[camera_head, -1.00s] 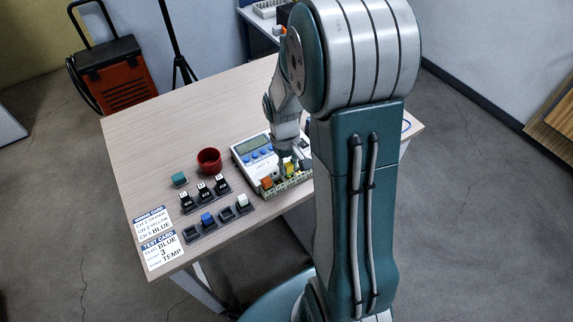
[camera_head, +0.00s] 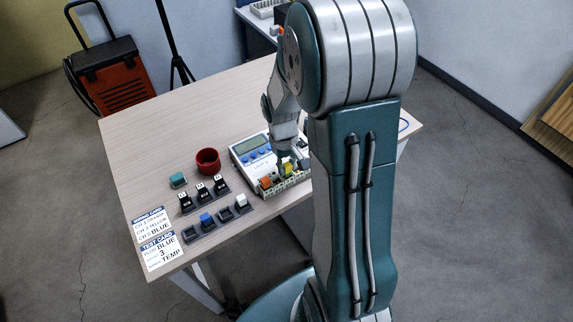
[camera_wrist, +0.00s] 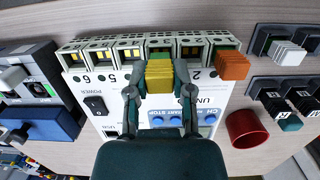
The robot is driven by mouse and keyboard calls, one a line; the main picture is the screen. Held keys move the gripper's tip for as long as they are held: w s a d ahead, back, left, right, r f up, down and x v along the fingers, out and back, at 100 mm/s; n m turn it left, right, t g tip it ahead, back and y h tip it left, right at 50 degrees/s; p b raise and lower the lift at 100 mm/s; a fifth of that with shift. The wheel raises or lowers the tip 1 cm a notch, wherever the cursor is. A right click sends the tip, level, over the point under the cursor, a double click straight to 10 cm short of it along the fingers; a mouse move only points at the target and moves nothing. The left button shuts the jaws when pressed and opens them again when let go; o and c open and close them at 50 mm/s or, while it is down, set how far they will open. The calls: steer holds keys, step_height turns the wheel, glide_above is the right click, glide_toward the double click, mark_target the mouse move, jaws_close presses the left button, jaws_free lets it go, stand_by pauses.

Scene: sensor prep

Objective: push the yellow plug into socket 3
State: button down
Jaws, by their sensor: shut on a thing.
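The yellow plug (camera_wrist: 160,76) sits between the two fingers of my gripper (camera_wrist: 161,84) in the wrist view, and they are shut on it. It is at the front of socket 3 (camera_wrist: 160,50) in the unit's terminal row, lined up with that opening. How deep it sits cannot be told. In the head view the yellow plug (camera_head: 289,168) shows at the unit's near edge below my gripper (camera_head: 291,160). An orange plug (camera_wrist: 232,65) is at socket 1, at the right end of the row. The white unit (camera_wrist: 75,102) has a screen and blue buttons.
A red cup (camera_head: 208,161), a teal block (camera_head: 178,180) and holders with black and coloured pieces (camera_head: 204,195) stand left of the unit. Printed cards (camera_head: 161,251) lie at the table's near left corner. The far left of the table (camera_head: 170,115) is clear.

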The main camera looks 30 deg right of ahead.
steer(key=shift+f, duration=0.7)
stand_by(1.9)
steer(key=shift+c, duration=2.1)
jaws_free()
steer(key=shift+o, duration=0.8)
steer(key=shift+r, duration=3.5)
